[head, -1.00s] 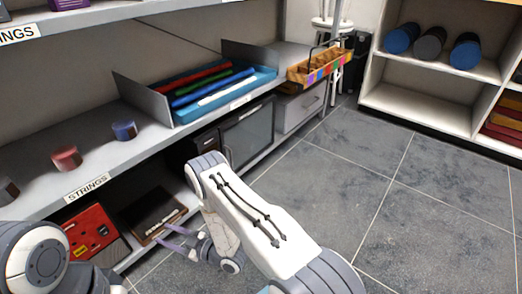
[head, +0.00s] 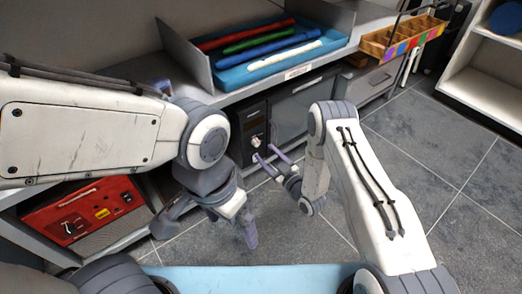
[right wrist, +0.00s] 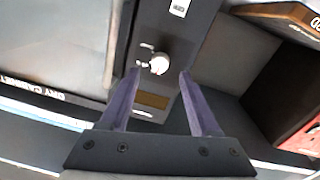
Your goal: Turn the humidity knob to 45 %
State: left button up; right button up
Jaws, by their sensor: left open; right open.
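The humidity knob (head: 255,141) is a small pale knob on the dark control panel (head: 250,122) of the dry cabinet (head: 303,105). In the right wrist view the knob (right wrist: 159,65) lies between the spread fingertips of my right gripper (right wrist: 158,74), with gaps on both sides. Its scale marks are too small to read. In the head view my right gripper (head: 266,157) is open just in front of and below the knob. My left gripper (head: 212,220) is open and empty, lower and to the left, over the floor and shelf edge.
A red instrument box (head: 84,210) sits on the lower shelf at left. Above the cabinet, a blue tray (head: 240,77) holds several coloured tubes. A wooden organiser (head: 402,37) stands at back right. The tiled floor (head: 465,170) at right is clear.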

aim_at(257, 144)
jog(key=b+x, duration=0.1)
jog(key=x, duration=0.2)
jog(key=shift+w+a+f, duration=0.1)
jog(key=shift+w+a, duration=0.1)
jog(key=shift+w, duration=0.1)
jog(key=shift+w+a+b, duration=0.2)
jog(key=shift+w+b, duration=0.05)
jog(key=shift+b, duration=0.05)
grip_shut()
